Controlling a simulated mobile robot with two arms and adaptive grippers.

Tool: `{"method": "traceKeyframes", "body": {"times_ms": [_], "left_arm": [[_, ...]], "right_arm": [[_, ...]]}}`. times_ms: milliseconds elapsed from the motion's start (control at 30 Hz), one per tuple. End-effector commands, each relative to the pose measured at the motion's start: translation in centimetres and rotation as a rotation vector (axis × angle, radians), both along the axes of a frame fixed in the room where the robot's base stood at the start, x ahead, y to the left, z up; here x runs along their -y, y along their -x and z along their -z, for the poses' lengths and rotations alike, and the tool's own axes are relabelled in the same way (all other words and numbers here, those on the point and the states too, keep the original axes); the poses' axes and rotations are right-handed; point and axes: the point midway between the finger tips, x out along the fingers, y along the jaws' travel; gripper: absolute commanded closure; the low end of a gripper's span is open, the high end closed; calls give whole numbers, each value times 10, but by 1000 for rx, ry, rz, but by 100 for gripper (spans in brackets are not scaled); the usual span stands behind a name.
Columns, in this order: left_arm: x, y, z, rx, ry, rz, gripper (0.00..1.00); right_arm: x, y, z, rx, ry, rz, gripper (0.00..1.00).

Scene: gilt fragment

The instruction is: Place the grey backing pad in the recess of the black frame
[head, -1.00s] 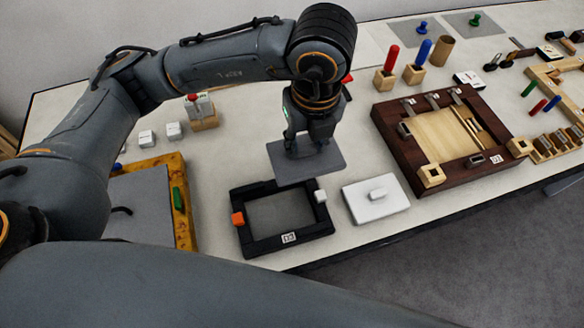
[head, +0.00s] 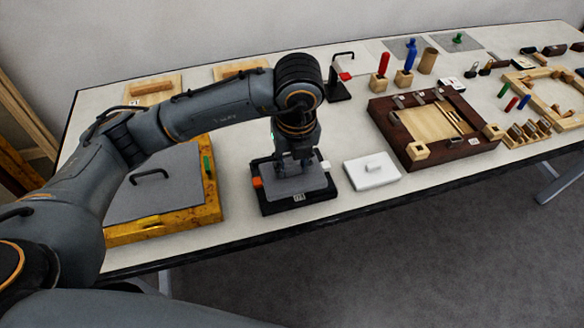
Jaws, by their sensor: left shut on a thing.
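The black frame (head: 262,207) lies near the front edge of the table, with an orange block (head: 257,183) on its left side and a white block (head: 325,165) on its right. The grey backing pad (head: 285,188) is over the frame's opening and covers most of it. I cannot tell whether it lies in the recess or is held just above it. My left gripper (head: 293,170) points down and is shut on the pad, at its upper middle. The fingertips are small and dark here. My right gripper is not in view.
A white block with a knob (head: 372,171) stands just right of the frame. A yellow tray (head: 165,226) with a grey handled plate (head: 155,185) is to the left. A dark wooden frame (head: 440,158) lies further right. Bare table shows between these.

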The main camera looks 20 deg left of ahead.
Motion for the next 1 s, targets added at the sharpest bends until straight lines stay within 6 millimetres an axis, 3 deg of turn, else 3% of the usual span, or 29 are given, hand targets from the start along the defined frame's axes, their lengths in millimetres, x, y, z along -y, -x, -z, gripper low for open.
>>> {"method": "traceKeyframes", "body": {"times_ms": [133,300,467,767,1000], "left_arm": [[-10,-27,24,-7,-2,-3,90],[-16,-47,49,-3,-1,1,90],[-18,-55,60,-2,1,2,90],[-19,-58,93,-2,0,2,90],[-19,-59,96,0,1,3,90]], "right_arm": [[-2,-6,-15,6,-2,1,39],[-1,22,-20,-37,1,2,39],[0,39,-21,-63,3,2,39],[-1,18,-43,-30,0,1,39],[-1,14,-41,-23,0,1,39]]}}
